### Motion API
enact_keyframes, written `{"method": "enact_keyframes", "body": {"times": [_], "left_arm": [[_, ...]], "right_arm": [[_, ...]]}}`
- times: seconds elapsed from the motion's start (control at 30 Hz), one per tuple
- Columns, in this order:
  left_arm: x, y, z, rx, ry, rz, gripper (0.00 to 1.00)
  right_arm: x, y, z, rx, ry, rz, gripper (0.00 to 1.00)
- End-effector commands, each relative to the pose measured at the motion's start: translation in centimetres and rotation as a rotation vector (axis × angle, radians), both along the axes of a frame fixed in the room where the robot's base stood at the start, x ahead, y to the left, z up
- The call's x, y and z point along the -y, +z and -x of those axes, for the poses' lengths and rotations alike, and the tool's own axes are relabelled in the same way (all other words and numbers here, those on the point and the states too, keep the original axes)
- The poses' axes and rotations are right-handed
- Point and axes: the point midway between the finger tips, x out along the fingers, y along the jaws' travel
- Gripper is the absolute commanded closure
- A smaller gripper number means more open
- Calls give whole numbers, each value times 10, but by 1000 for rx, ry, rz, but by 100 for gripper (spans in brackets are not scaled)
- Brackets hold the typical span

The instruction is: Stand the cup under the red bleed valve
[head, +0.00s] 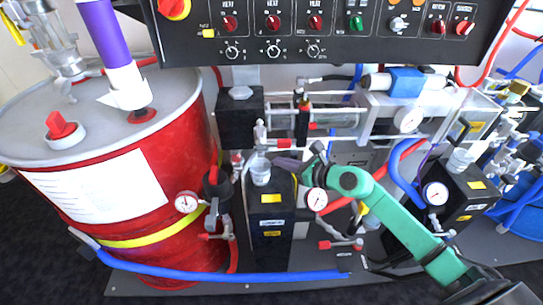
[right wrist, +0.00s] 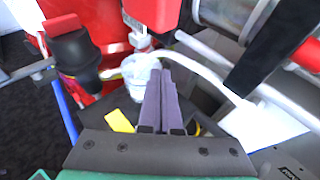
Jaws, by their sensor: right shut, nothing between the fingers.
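A clear, whitish cup-like vessel (head: 261,168) sits on top of the black box (head: 269,228) in the head view. It also shows in the right wrist view (right wrist: 140,72), just ahead and left of my fingertips. I cannot be sure it is the task's cup. My right gripper (head: 283,163) is shut and empty, its purple fingers (right wrist: 163,80) together just right of the vessel; contact cannot be told. Several red-handled valves show, one low in front (head: 340,244) and one left of the vessel (head: 237,158); which is the bleed valve is unclear. My left gripper is out of view.
A large red drum (head: 120,210) fills the left. A control panel (head: 320,35) overhangs the top. Gauges (head: 187,202), pipes and a blue hose (head: 220,277) crowd the front. A second black box (head: 460,200) stands right. Dark floor lies in front.

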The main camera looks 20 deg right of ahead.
Motion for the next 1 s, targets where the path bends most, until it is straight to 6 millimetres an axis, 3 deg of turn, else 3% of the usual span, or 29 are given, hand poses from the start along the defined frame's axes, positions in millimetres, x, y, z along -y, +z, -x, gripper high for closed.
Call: {"method": "enact_keyframes", "body": {"times": [0.2, 0.33, 1.0], "left_arm": [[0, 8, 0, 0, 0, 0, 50], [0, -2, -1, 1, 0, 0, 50], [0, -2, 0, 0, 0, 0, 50]], "right_arm": [[-23, 3, -36, 2, 2, -3, 100], [-21, -17, -34, -2, 2, 2, 100], [-17, -21, -23, -11, 5, 2, 100]]}}
